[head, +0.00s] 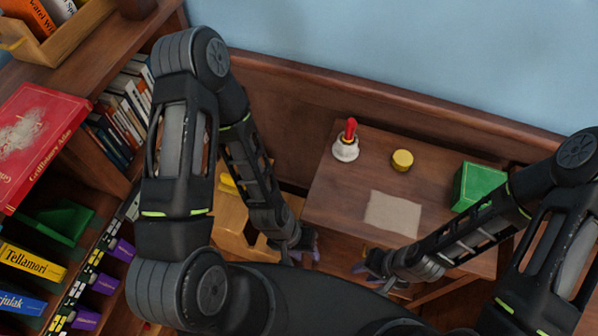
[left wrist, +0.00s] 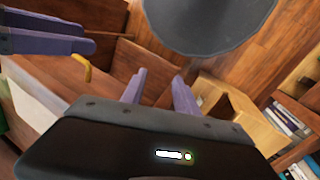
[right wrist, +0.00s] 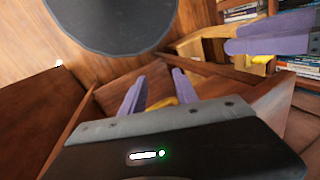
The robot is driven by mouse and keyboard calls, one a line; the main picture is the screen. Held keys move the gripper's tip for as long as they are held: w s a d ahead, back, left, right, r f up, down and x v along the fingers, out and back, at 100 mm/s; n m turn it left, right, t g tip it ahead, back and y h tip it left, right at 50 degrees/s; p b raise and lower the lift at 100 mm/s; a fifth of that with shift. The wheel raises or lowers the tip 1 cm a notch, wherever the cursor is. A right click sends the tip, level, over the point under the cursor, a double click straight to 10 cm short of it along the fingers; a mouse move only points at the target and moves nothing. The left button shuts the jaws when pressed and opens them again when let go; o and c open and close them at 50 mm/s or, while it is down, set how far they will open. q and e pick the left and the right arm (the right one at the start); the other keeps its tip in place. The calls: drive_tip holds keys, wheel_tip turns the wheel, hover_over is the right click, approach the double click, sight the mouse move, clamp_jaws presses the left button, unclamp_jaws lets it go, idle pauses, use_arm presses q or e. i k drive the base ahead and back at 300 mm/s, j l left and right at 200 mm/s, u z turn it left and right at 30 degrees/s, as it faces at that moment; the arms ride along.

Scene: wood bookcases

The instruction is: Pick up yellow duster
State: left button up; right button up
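A bright yellow object (head: 228,181), possibly the duster, lies on light wood left of the desk, partly hidden by my left arm. A yellow piece (left wrist: 82,67) also shows in the left wrist view. Another yellow patch (right wrist: 187,88) shows past the fingers in the right wrist view. I cannot tell whether these are one thing. My left gripper (head: 303,246) is open and empty by the desk's front left corner; its purple fingers stand apart in its wrist view (left wrist: 160,82). My right gripper (head: 366,266) is open and empty before the desk's front; its fingers (right wrist: 157,78) are apart.
The desk (head: 335,195) carries a white object with a red handle (head: 346,143), a round yellow tin (head: 402,160), a green box (head: 478,186) and a pale dusty patch (head: 393,213). A bookcase with a red book (head: 40,140) stands at left. A light wooden piece (head: 232,215) stands beside the desk.

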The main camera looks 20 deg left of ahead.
sight(227, 184)
drive_tip(key=z, duration=0.65)
drive_tip(key=k+j, duration=0.1)
drive_tip(key=j, duration=0.35)
drive_tip(key=k+j, duration=0.1)
drive_tip(key=j, duration=0.35)
drive_tip(key=k+j, duration=0.15)
drive_tip(key=j, duration=0.3)
